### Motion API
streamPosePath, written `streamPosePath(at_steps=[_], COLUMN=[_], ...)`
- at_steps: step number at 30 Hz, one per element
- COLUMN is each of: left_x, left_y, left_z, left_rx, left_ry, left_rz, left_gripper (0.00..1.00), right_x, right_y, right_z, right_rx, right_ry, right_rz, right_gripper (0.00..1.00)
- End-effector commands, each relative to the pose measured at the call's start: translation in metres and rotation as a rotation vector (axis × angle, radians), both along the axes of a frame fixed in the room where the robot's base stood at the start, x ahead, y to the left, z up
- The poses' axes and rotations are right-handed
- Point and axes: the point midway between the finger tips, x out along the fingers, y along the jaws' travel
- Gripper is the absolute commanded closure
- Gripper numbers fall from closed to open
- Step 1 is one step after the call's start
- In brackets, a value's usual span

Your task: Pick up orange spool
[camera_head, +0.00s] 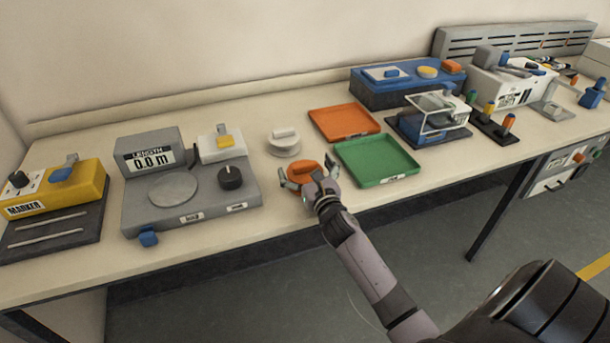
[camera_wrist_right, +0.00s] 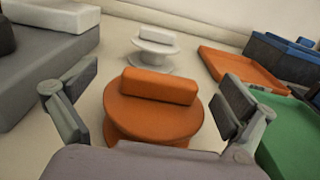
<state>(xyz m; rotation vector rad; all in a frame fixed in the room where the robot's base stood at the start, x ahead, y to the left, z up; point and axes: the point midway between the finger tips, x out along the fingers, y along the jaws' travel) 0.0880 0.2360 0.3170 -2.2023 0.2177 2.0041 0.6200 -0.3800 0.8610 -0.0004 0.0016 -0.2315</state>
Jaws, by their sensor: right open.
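The orange spool (camera_head: 304,173) stands on the bench between the grey length device and the green tray. In the right wrist view the orange spool (camera_wrist_right: 153,108) shows a round top disc with a raised bar across it. My right gripper (camera_head: 308,181) is open at the spool. Its fingers (camera_wrist_right: 155,100) stand apart on the left and right of the spool, with gaps visible on both sides. The spool's lower part is mostly hidden by its top disc and my gripper. My left gripper is not in view.
A white spool (camera_head: 284,147) stands just behind the orange one. The green tray (camera_head: 413,172) and orange tray (camera_head: 366,131) lie to the right. The grey length device (camera_head: 215,209) is to the left. Bare bench surrounds the orange spool.

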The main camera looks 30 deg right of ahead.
Motion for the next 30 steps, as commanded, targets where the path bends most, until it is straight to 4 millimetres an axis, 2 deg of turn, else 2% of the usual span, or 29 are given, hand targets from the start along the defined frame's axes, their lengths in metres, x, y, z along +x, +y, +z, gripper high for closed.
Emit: streamPosePath(at_steps=[4, 30], left_x=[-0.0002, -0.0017], left_y=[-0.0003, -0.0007], left_z=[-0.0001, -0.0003], left_rx=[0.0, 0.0], left_ry=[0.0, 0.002], left_rz=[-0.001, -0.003], left_gripper=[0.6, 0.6], right_x=[-0.0004, -0.0006], right_y=[0.0002, 0.0002], right_z=[0.0, 0.0002], right_rx=[0.0, 0.001], right_ry=[0.0, -0.001], right_rz=[0.0, 0.0], right_gripper=[0.01, 0.59])
